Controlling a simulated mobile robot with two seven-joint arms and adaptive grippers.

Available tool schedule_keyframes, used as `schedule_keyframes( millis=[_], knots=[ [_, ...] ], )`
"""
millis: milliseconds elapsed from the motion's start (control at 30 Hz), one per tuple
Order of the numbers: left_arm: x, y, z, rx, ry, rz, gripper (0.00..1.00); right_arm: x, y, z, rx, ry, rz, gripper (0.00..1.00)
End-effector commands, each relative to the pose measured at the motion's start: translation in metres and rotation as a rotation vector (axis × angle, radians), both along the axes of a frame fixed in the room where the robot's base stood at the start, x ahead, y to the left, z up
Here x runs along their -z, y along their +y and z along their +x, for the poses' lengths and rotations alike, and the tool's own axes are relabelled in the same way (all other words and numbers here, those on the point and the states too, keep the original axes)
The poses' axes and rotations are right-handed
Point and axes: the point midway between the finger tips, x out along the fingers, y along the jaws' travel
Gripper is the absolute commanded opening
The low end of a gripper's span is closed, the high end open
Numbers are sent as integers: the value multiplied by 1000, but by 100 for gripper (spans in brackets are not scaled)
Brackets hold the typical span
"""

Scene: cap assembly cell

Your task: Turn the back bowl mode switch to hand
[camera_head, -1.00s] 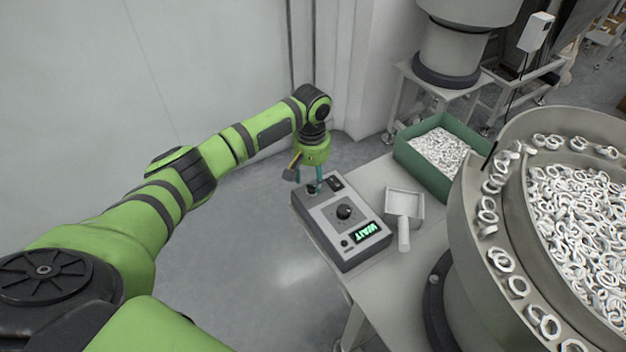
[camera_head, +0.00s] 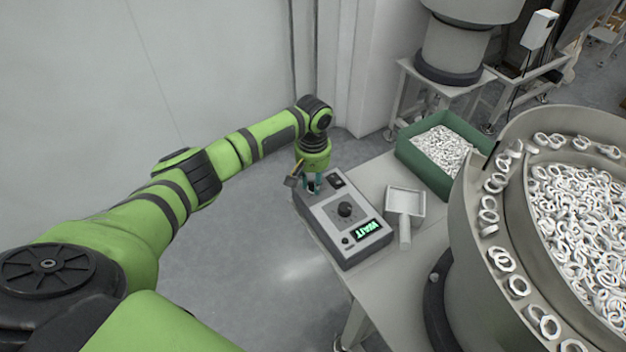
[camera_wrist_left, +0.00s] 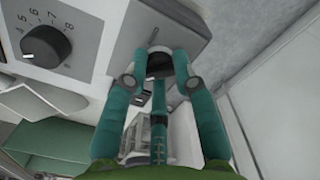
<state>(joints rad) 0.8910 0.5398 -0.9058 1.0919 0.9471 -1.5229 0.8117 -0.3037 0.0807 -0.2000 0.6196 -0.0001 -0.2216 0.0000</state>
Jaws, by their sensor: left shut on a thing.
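The grey control box (camera_head: 326,222) stands on the table corner, with a black dial (camera_head: 345,209), a green display reading WAIT (camera_head: 368,228) and a dark rocker switch (camera_head: 335,180) on top. My left gripper (camera_head: 311,188) points down at the box's far left corner. In the left wrist view its teal fingers (camera_wrist_left: 159,68) are closed around a small dark knob, the mode switch (camera_wrist_left: 159,63). The fingers hide most of the switch, so its setting cannot be read. The dial with its number scale also shows in the left wrist view (camera_wrist_left: 46,43). My right gripper is not in view.
A white scoop (camera_head: 404,208) lies right of the box. A green crate (camera_head: 408,150) of white rings stands behind it. A large bowl feeder (camera_head: 468,215) full of rings fills the right side. Open floor lies left of the table.

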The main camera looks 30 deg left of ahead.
Motion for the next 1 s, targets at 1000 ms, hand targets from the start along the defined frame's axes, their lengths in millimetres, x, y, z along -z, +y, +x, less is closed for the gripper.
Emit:
schedule_keyframes(
  millis=[1000],
  knots=[
    [0,-2,-1,783,3,-5,0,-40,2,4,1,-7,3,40]
  ],
)
